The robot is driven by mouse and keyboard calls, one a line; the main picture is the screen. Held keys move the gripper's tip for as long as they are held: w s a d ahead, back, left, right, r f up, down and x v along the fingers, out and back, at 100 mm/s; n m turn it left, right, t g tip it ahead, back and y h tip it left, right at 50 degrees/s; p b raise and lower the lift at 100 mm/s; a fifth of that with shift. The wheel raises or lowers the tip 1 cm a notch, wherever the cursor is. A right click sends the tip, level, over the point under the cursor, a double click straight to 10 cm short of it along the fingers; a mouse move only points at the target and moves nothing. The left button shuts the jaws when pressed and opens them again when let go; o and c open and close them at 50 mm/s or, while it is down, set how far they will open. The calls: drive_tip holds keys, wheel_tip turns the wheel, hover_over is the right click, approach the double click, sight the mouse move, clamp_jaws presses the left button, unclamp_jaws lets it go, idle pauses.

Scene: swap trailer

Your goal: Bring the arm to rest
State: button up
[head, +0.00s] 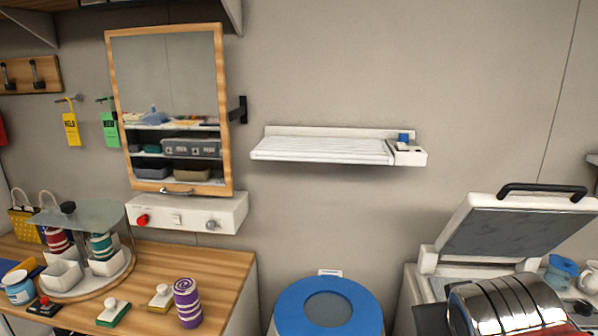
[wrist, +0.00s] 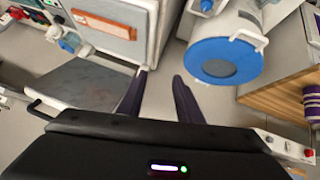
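My gripper (wrist: 161,74) shows in the wrist view as two dark purple fingers standing apart, with nothing between them. It is open and empty. Bare floor shows beyond the gap. The blue-rimmed round bin (wrist: 222,62) is beyond and to the right of the fingertips, and a grey hinged lid panel (wrist: 88,85) is to their left. I cannot make out the gripper in the head view.
In the head view a wooden counter (head: 215,262) at left holds a purple swirled cup (head: 187,303) and a round carousel (head: 88,285). The blue-rimmed bin (head: 290,305) stands in the middle. A white shelf (head: 320,149) is on the wall. An appliance with a raised lid (head: 515,226) stands right.

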drive_tip(key=s+a+f+g+y, duration=0.2)
drive_tip(key=s+a+f+y, duration=0.1)
drive_tip(key=s+a+f, duration=0.4)
drive_tip(key=shift+s+a+f+g, duration=0.35)
drive_tip(key=shift+s+a+g, duration=0.05)
drive_tip(key=shift+a, duration=0.5)
idle(0.9)
